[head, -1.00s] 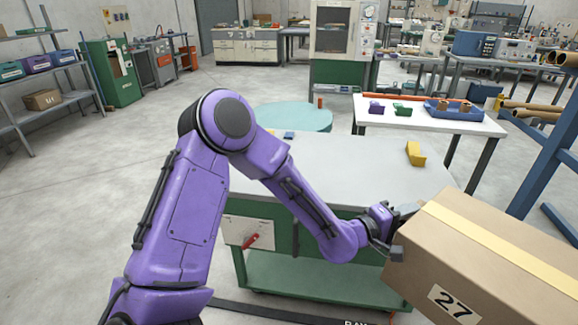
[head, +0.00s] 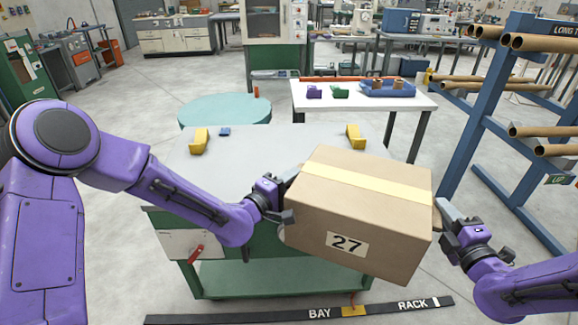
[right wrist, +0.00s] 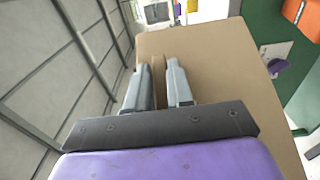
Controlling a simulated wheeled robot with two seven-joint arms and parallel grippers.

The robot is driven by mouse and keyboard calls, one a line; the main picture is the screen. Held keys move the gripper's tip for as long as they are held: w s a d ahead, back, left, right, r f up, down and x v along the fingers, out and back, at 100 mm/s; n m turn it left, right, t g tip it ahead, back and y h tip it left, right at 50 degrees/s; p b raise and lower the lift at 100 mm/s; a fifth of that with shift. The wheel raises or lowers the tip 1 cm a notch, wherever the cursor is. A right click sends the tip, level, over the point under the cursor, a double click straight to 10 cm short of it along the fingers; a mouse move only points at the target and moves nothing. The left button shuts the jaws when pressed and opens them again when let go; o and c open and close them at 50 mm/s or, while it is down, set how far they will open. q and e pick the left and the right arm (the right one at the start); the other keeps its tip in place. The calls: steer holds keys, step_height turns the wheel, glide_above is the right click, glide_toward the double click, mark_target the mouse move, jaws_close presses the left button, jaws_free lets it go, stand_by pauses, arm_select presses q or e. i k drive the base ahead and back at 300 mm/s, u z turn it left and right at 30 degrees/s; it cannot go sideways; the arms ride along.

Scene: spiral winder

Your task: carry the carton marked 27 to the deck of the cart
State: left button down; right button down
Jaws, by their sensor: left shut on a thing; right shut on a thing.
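The brown carton marked 27 (head: 355,215), with a yellow tape strip and a white number label, is held between my two grippers, slightly tilted in the picture. My left gripper (head: 288,202) is shut on its left side. My right gripper (head: 444,222) is shut on its right side; in the right wrist view its fingers (right wrist: 160,82) close on a thin brown piece standing out from the carton (right wrist: 205,55). The cart has a grey deck (head: 235,160) on a green frame. The carton covers the deck's near right part, and its bottom shows lower than the deck's front edge.
Yellow blocks (head: 199,141) (head: 355,137) and a small blue piece (head: 224,132) sit on the deck's far side. A round teal table (head: 222,108) and a white table (head: 365,97) stand behind. A blue tube rack (head: 487,110) stands right. A floor strip (head: 290,314) lies in front.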

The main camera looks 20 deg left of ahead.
mark_target(279, 173)
steer(key=u, duration=0.05)
steer(key=i, duration=0.85)
steer(key=u, duration=0.85)
